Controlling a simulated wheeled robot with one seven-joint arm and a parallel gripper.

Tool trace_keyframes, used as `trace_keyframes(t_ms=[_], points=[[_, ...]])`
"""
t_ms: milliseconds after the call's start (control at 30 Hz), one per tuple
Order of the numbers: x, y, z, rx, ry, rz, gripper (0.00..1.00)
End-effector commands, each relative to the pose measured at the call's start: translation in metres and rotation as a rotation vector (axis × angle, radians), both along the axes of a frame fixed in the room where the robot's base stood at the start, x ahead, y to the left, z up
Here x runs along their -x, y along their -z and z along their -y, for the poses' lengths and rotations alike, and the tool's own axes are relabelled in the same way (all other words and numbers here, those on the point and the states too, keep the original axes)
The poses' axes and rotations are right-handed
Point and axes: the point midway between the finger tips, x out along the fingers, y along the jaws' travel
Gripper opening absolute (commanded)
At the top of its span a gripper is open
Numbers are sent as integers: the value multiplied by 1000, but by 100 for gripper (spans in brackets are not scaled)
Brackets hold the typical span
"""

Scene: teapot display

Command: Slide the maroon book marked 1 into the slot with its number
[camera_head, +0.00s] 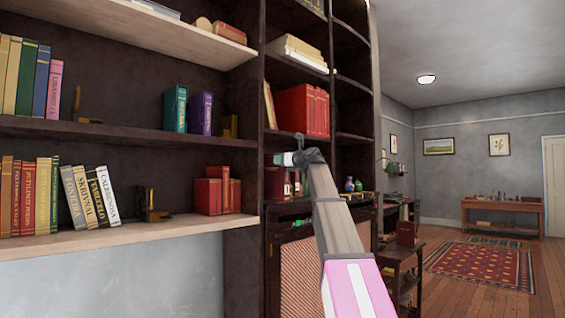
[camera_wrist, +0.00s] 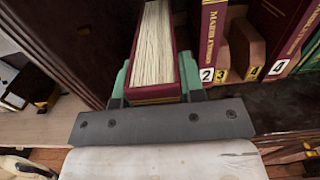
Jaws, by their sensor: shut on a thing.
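My gripper (camera_wrist: 155,82) is shut on a maroon book (camera_wrist: 153,45), with one green finger on each side of it. In the wrist view its pale page edges face the camera; its number is hidden. To its right stands a maroon book marked 2 (camera_wrist: 211,35), close beside the right finger. Further right are a wooden slotted holder (camera_wrist: 247,45) with yellow labels 3 and 4, and a maroon book marked 4 (camera_wrist: 283,45). No slot label 1 is visible. In the head view my gripper (camera_head: 284,159) is at the bookcase's lower cubby, partly hidden by my arm.
A dark upright panel (camera_wrist: 60,40) stands close to the left of the held book. In the head view, red books (camera_head: 303,110) fill the cubby above, and a shelf with red books (camera_head: 215,195) lies to the left. Small coloured vases (camera_head: 350,185) stand to the right.

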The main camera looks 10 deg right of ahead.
Motion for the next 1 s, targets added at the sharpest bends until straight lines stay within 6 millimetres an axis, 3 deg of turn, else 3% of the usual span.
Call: trace_keyframes(t_ms=[1000], points=[[-17,-1,-11,-3,1,2,0]])
